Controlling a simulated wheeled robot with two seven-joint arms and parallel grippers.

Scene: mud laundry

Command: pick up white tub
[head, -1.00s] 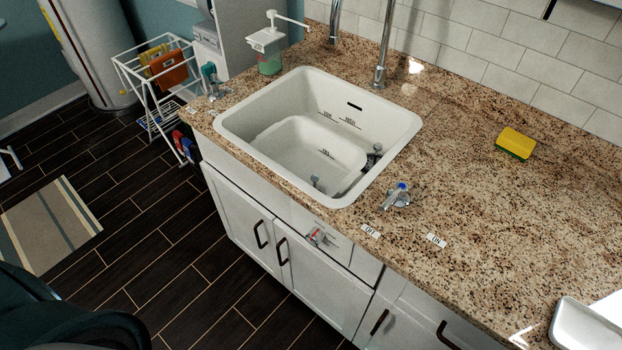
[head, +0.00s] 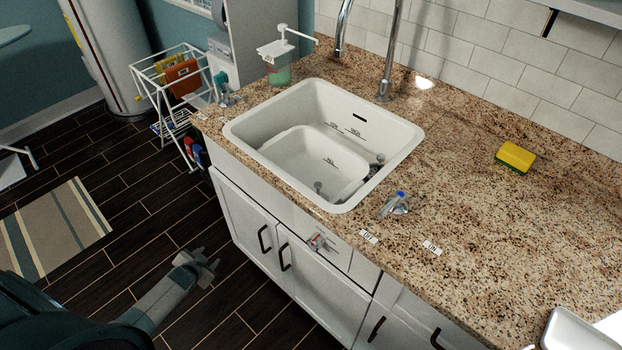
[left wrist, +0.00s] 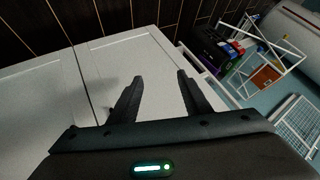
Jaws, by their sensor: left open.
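The white tub (head: 335,160) sits inside the white sink (head: 398,160) in the granite counter. It is a pale rectangular basin with rounded corners, and dark markings show on the sink and tub walls. My left gripper (head: 205,268) is open and empty, low in front of the cabinet doors, left of and below the sink. In the left wrist view my two dark fingers (left wrist: 158,98) stand apart with white cabinet fronts behind them. The tub is not in that view. My right gripper is not in view.
A faucet (head: 385,88) rises behind the sink. A soap dispenser (head: 278,68) stands at its back left. A blue-tipped tap handle (head: 396,204) is near the front right rim.

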